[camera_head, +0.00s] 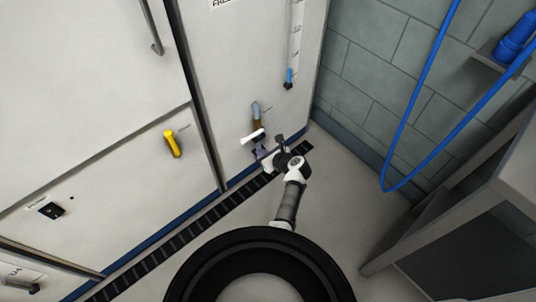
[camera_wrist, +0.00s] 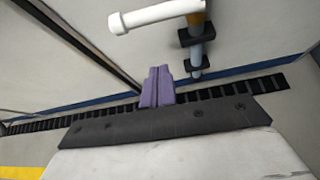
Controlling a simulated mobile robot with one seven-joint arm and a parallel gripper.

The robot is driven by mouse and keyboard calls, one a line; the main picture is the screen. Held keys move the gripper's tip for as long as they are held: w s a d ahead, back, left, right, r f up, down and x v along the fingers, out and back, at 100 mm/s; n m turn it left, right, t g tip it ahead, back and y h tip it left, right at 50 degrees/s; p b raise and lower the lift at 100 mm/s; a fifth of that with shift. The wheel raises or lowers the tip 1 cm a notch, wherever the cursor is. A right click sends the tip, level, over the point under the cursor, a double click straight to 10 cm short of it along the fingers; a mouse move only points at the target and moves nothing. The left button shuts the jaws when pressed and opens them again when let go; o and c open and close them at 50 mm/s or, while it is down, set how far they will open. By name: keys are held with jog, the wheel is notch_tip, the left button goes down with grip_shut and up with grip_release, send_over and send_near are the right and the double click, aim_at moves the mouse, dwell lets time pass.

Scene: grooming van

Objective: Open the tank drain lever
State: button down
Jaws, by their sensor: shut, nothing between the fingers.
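A white lever handle (camera_head: 253,136) sticks out low on the right cabinet panel, beside a short upright pipe with a brass-coloured part (camera_head: 256,123). In the wrist view the white handle (camera_wrist: 155,15) runs sideways to the left from the pipe (camera_wrist: 196,48), near the top edge. My gripper (camera_head: 262,154) is just below the handle in the head view. Its purple fingers (camera_wrist: 157,86) are shut together and empty, and appear apart from the handle. A yellow lever (camera_head: 172,143) is on the panel further left. I cannot read the small labels beside the levers.
A black floor grate (camera_head: 185,232) runs along the cabinet foot. A blue hose (camera_head: 412,110) hangs on the tiled wall at right, above a grey table (camera_head: 455,215). A level tube (camera_head: 294,40) is higher on the panel. The floor right of my arm is clear.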

jog(key=shift+w+a+r, duration=0.3)
jog(key=shift+w+a, duration=0.1)
jog(key=shift+w, duration=0.25)
jog(key=shift+w+a+r, duration=0.3)
jog(key=shift+w+a, duration=0.1)
jog(key=shift+w, duration=0.2)
jog(key=shift+w+a+r, duration=0.3)
jog(key=shift+w+a, duration=0.1)
jog(key=shift+w, duration=0.25)
